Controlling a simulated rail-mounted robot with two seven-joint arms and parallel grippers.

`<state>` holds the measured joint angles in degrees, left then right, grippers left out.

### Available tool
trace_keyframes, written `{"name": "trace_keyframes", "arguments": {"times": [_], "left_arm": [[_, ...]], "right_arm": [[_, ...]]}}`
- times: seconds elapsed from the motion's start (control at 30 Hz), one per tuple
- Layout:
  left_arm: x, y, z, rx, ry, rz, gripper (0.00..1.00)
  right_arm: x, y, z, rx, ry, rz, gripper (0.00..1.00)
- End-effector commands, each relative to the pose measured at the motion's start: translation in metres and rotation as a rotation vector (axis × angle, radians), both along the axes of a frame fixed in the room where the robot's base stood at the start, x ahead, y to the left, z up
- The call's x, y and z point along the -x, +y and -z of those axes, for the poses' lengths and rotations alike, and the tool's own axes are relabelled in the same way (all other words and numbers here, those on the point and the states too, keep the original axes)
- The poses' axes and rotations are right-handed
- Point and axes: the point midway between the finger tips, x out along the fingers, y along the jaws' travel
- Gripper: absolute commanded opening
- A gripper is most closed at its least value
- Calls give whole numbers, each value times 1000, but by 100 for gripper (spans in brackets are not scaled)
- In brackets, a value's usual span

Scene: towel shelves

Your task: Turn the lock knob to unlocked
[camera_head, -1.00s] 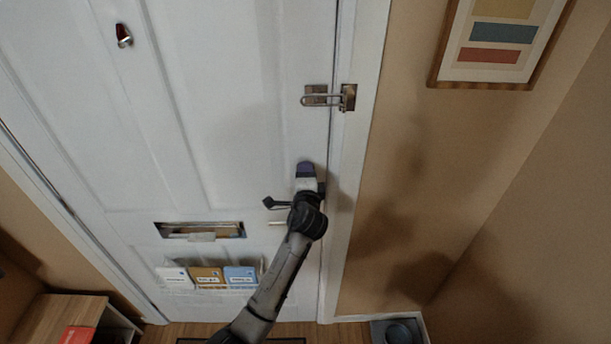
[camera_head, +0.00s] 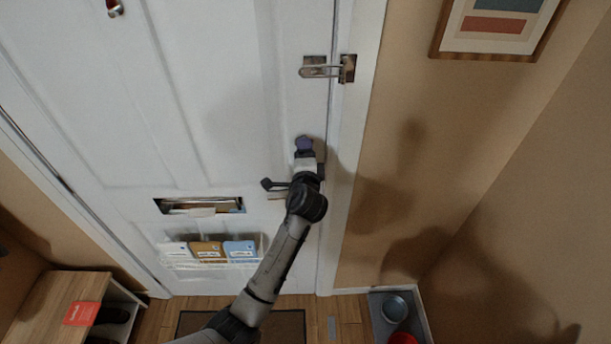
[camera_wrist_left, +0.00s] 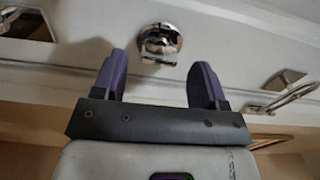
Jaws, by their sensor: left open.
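The lock knob (camera_wrist_left: 160,43) is a round chrome piece on the white door (camera_head: 235,90). It shows in the left wrist view, ahead of and between the two purple fingers of my left gripper (camera_wrist_left: 157,80). The fingers are spread and empty, and the knob appears just beyond their tips. In the head view my left gripper (camera_head: 304,145) is close to the door's right edge, below the latch, and it hides the knob. My right gripper does not show.
A metal swing-bar latch (camera_head: 325,68) is above my gripper, across the door edge. A letter slot (camera_head: 200,205) and a card holder (camera_head: 213,262) are at lower left. A framed picture (camera_head: 436,50) hangs on the right wall. A tray (camera_head: 378,325) with bowls stands on the floor.

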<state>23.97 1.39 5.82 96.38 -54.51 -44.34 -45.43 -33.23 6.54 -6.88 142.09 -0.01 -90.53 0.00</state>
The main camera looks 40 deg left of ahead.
Motion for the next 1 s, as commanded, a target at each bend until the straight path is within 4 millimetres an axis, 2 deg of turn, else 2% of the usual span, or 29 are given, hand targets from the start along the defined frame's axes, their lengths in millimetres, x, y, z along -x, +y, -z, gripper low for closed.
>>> {"name": "trace_keyframes", "arguments": {"times": [0.3, 0.5, 0.7, 1.0], "left_arm": [[49, -42, 2, 4, 0, 0, 66], [71, -61, 2, 3, 0, 1, 66], [83, -71, 1, 2, -1, 0, 66], [85, -73, 0, 1, 0, 0, 66]], "right_arm": [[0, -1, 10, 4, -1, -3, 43], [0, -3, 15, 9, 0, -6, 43], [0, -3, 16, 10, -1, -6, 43], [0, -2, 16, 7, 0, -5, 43]]}}
